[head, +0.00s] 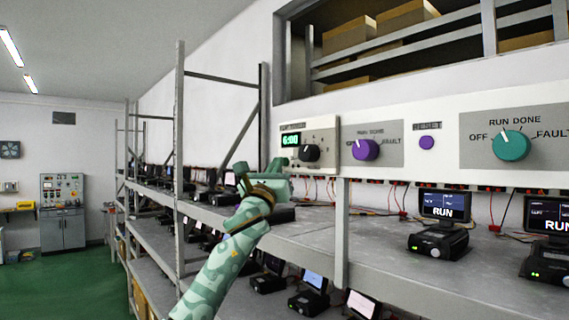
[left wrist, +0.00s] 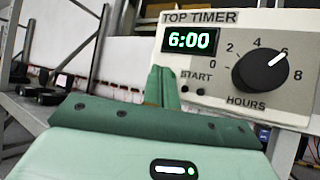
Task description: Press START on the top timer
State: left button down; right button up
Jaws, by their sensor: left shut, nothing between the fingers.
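The top timer (head: 324,163) is a pale box at the left end of the long panel. In the left wrist view, its face (left wrist: 300,107) carries the label TOP TIMER, a green display (left wrist: 191,40) reading 6:00 and a black HOURS knob (left wrist: 260,70) with its pointer near 6. The START label (left wrist: 197,77) has small dark buttons (left wrist: 186,88) under it. My left gripper (head: 287,164) is just below and left of the timer, shut and empty. Its fingers (left wrist: 163,86) rise just left of the START buttons in the wrist view; I cannot tell whether they touch the face.
Right of the timer, the panel carries a purple knob (head: 365,149), a purple button (head: 427,143) and a teal knob (head: 510,145). Below, a grey shelf (head: 375,245) bears black devices with RUN screens (head: 443,205). A metal upright (head: 180,150) stands left of my arm.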

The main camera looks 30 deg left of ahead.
pick_arm(q)
jog(key=shift+w+d, duration=0.1)
jog(key=shift+w, duration=0.15)
jog(key=shift+s, duration=0.2)
dwell(0.5)
jog(key=shift+s+a+p, duration=0.35)
jog(key=shift+s+p, duration=0.1)
jog(key=shift+s, duration=0.15)
jog(key=s, duration=0.1)
jog(key=s+a+p, duration=0.1)
jog(key=s, duration=0.2)
jog(key=shift+s+a+p, duration=0.3)
jog(key=shift+a+p, duration=0.05)
jog(key=shift+a, duration=0.05)
dwell(0.6)
